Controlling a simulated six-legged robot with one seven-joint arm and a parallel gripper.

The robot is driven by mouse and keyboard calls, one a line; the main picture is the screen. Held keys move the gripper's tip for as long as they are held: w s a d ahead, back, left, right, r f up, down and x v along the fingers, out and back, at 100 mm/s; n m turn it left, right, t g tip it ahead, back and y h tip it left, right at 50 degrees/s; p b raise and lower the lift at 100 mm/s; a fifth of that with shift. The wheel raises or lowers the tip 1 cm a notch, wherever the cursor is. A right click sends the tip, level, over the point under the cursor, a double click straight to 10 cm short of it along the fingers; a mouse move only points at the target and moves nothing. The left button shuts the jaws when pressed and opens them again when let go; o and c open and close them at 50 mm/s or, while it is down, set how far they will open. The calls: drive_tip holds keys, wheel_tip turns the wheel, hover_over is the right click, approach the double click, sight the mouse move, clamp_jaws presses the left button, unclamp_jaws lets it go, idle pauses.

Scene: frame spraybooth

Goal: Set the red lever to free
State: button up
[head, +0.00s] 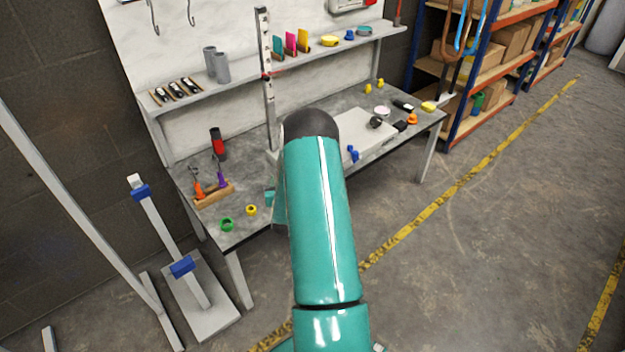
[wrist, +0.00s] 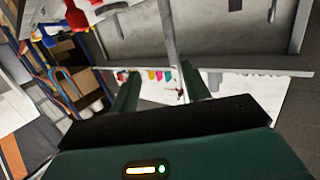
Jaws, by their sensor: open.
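A small red part, which looks like the red lever (head: 272,73), sits on an upright metal post (head: 269,105) at the back of the workbench. Its exact setting is too small to read. In the wrist view, the post (wrist: 168,40) runs down between my fingers, with a small red spot on it near its lower end. In the head view, my teal arm reaches over the bench and hides the gripper.
The workbench (head: 245,222) carries a wooden tool holder (head: 214,194), a red and black cylinder (head: 217,145) and a pale board (head: 365,132). A shelf (head: 235,82) above holds coloured cards and grey cylinders. A stand with blue clamps (head: 182,267) is at left. Floor at right is clear.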

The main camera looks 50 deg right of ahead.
drive_tip(key=s+d+f+m+g+h, duration=0.2)
drive_tip(key=s+d+f+m+h, duration=0.15)
drive_tip(key=s+f, duration=0.55)
drive_tip(key=shift+n, duration=0.45)
drive_tip(key=x, duration=1.3)
drive_tip(key=shift+w+d+r, duration=0.15)
clamp_jaws()
